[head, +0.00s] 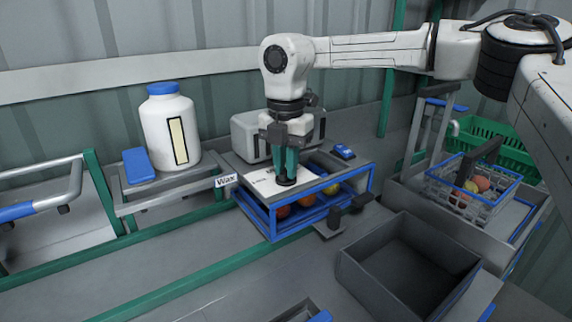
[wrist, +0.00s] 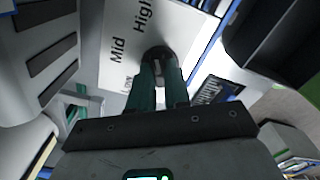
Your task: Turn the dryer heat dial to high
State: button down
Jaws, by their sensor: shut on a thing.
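The dryer's heat dial (head: 286,182) is a small dark round knob on a white label plate (head: 258,184) on top of the blue-framed dryer (head: 272,222). My gripper (head: 286,172) points straight down with its green fingers shut on the dial. In the wrist view the dial (wrist: 158,53) shows between the fingertips (wrist: 160,70). The plate (wrist: 112,72) there reads "Mid" and "High", with a smaller, partly hidden word near the fingers that looks like "Low". Which word the dial points at cannot be told, as the fingers cover part of it.
Tomatoes (head: 306,200) lie inside the dryer frame. A white wax jug (head: 168,128) stands at the left, and a grey box (head: 246,136) stands behind my gripper. An empty grey bin (head: 372,280) is at front right. A wire basket (head: 446,190) holds produce further right.

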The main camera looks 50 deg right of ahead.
jog(key=shift+r, duration=0.1)
dwell(0.3)
jog(key=c, duration=1.1)
grip_release()
notch_tip(320, 180, up, 11)
jog(key=shift+f+p, duration=0.15)
jog(key=shift+p, duration=0.15)
